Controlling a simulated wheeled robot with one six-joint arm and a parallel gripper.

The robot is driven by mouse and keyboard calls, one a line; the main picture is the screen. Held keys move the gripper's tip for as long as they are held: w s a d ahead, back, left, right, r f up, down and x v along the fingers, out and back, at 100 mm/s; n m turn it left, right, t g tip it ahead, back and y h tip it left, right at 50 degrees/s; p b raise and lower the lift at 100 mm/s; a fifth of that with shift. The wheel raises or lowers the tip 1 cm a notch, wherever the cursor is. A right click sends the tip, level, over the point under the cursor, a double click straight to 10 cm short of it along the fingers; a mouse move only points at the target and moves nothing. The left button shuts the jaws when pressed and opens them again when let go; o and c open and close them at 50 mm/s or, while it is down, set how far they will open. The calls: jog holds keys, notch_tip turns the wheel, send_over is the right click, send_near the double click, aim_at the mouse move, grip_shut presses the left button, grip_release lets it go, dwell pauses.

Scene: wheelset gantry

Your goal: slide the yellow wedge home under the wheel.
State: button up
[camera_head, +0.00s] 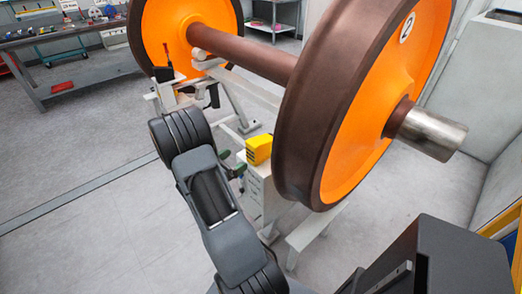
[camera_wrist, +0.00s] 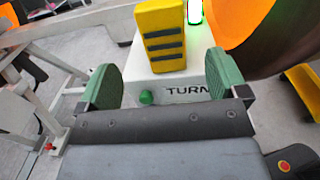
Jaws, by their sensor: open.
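The yellow wedge (camera_head: 259,149) sits on top of a white stand (camera_head: 253,185), close to the left of the brown rim of the near wheel (camera_head: 300,110). In the wrist view the wedge (camera_wrist: 162,40) shows dark stripes on its face. It stands just beyond my gripper (camera_wrist: 161,72), roughly centred between two green pads. The pads are spread wide, with nothing gripped between them. The wheel (camera_wrist: 285,40) is at the upper right there. In the head view my gripper (camera_head: 234,163) is mostly hidden behind my arm. The contact between wedge and wheel is not clear.
A white box face marked "TURN" with a green knob (camera_wrist: 146,97) lies below the wedge. A green light (camera_wrist: 195,11) glows beside it. Another yellow piece (camera_wrist: 304,88) is at the right. A brown axle (camera_head: 245,52) joins the wheels. Floor at left is clear.

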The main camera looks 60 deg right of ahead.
aim_at(257, 147)
jog(key=p+x, duration=0.1)
jog(key=x, duration=1)
jog(key=shift+s+d, duration=0.1)
jog(key=shift+s, duration=0.15)
jog(key=c, duration=1.3)
